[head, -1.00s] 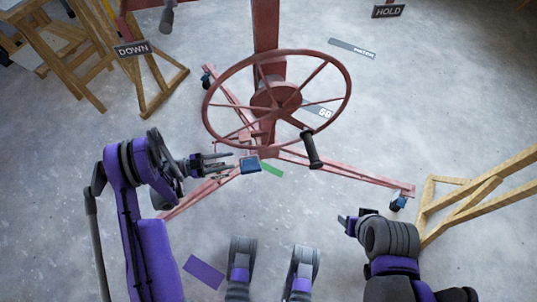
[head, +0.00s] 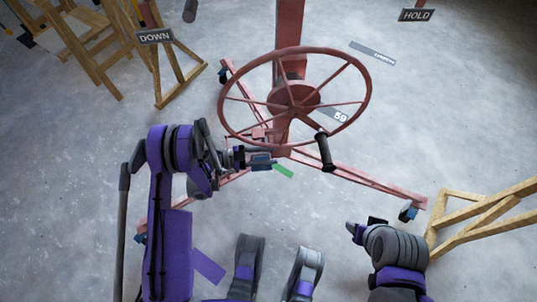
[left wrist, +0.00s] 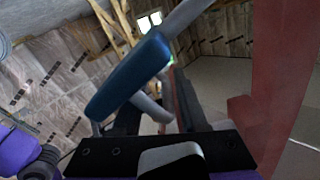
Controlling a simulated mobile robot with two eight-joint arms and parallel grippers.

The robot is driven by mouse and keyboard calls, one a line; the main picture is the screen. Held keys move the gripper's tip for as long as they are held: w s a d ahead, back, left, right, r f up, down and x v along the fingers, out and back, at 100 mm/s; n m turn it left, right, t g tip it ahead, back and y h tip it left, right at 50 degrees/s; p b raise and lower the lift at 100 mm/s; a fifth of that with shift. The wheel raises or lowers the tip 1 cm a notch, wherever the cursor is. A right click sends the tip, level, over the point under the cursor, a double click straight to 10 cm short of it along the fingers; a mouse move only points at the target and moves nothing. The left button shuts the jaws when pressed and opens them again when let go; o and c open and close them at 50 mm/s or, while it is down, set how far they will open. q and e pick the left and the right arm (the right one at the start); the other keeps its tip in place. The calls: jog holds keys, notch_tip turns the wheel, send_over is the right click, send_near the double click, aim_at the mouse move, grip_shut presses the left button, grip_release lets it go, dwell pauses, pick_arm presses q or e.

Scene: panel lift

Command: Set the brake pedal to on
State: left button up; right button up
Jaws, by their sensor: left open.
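The brake pedal has a blue pad (head: 263,161) low at the foot of the red lift's post in the head view. A green patch (head: 284,171) lies just right of it. My left gripper (head: 248,157) is open at the pad's left side and partly overlaps it. In the left wrist view the pad (left wrist: 130,78) is large and tilted on a grey rod, close in front of the dark fingers (left wrist: 160,112). I cannot tell whether they touch it. My right gripper (head: 355,231) is at the lower right, away from the pedal; its jaws are too small to read.
A red handwheel (head: 337,57) with a black handle (head: 324,151) stands above the pedal. Red legs (head: 365,183) on casters spread over the floor. Wooden trestles stand at left (head: 180,85) and right (head: 475,212). A DOWN sign (head: 155,37) and a HOLD sign (head: 417,15) hang behind.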

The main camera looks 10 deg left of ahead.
pick_arm(q)
jog(key=shift+c, duration=0.3)
grip_shut()
dwell(1.1)
